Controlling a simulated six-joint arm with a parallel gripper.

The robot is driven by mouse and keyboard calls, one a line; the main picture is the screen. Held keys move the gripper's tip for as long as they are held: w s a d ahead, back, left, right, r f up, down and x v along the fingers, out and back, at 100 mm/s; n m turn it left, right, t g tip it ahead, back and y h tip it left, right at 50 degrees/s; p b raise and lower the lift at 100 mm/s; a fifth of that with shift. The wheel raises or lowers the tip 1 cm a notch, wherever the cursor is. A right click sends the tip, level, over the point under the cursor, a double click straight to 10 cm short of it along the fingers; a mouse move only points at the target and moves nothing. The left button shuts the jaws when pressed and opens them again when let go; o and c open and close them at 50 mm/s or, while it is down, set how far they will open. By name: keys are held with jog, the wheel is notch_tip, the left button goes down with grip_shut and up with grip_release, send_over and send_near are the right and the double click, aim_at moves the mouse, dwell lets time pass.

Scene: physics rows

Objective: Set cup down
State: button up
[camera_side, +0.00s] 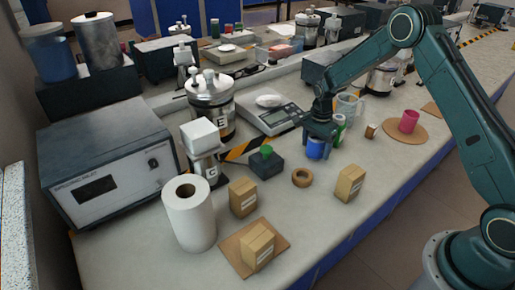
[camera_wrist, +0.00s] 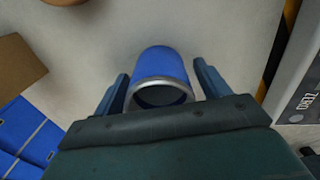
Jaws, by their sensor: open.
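A blue cup (camera_side: 316,150) is at the middle of the bench in the side view, directly under my gripper (camera_side: 319,133). It looks upright on the pale worktop, though its contact with the surface is hard to judge. In the wrist view the blue cup (camera_wrist: 160,67) with its silver rim lies between the two fingers of my gripper (camera_wrist: 161,82). The fingers are open, with a narrow gap on each side of the cup. A pink cup (camera_side: 408,121) stands on a round cork mat (camera_side: 418,135) to the right.
A tape roll (camera_side: 302,178), a dark block with a green knob (camera_side: 266,161) and a cardboard box (camera_side: 349,184) stand in front. A scale (camera_side: 275,119) is behind left. A clear beaker (camera_side: 349,106) and a green-topped bottle (camera_side: 339,128) are close right. Bare worktop lies front right.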

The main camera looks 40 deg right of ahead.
jog(key=shift+r, duration=0.1)
notch_tip(320, 180, up, 12)
dwell(0.8)
dwell(0.4)
